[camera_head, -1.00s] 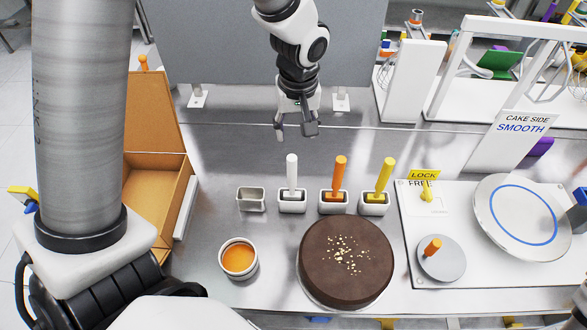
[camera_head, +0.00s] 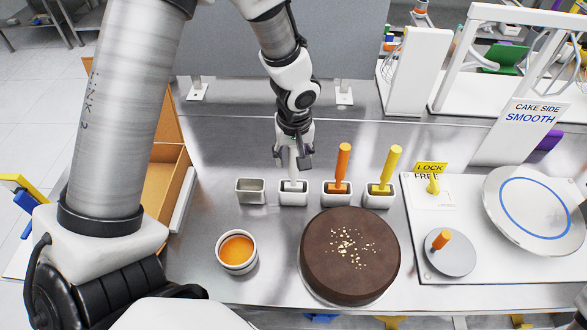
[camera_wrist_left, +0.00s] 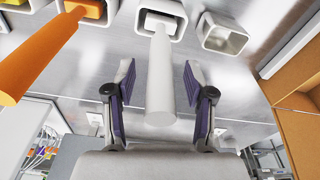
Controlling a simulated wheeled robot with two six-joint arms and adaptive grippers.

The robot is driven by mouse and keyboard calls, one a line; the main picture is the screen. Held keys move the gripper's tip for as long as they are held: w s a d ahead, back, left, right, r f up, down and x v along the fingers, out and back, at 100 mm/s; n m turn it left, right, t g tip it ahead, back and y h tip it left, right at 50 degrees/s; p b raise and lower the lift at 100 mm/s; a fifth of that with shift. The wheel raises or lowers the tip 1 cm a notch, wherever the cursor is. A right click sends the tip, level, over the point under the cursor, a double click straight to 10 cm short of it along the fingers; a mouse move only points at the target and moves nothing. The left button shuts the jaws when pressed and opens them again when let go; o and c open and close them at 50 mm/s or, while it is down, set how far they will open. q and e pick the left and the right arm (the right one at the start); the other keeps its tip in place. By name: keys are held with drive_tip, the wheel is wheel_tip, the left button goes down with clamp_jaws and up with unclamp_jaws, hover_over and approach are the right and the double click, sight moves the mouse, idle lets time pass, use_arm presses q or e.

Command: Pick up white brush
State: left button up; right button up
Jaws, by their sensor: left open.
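The white brush (camera_head: 293,168) stands upright in a small white holder (camera_head: 293,198) behind the cake, and only part of its handle shows in the head view. In the left wrist view the white brush (camera_wrist_left: 160,80) points toward the camera between my fingers, with its base in the holder (camera_wrist_left: 160,14). My left gripper (camera_head: 293,160) is over the brush with its fingers on either side of the handle. In the left wrist view the gripper (camera_wrist_left: 158,75) is open, with gaps on both sides of the handle. My right gripper is not in view.
An orange brush (camera_head: 343,165) and a yellow brush (camera_head: 388,168) stand in holders to the right. An empty holder (camera_head: 251,192) is to the left. A chocolate cake (camera_head: 350,260), an orange-filled cup (camera_head: 238,253) and a cardboard box (camera_head: 165,195) are nearby.

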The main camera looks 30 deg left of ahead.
use_arm(q)
drive_tip(key=shift+s+r, duration=0.1)
drive_tip(key=shift+s, duration=0.05)
clamp_jaws()
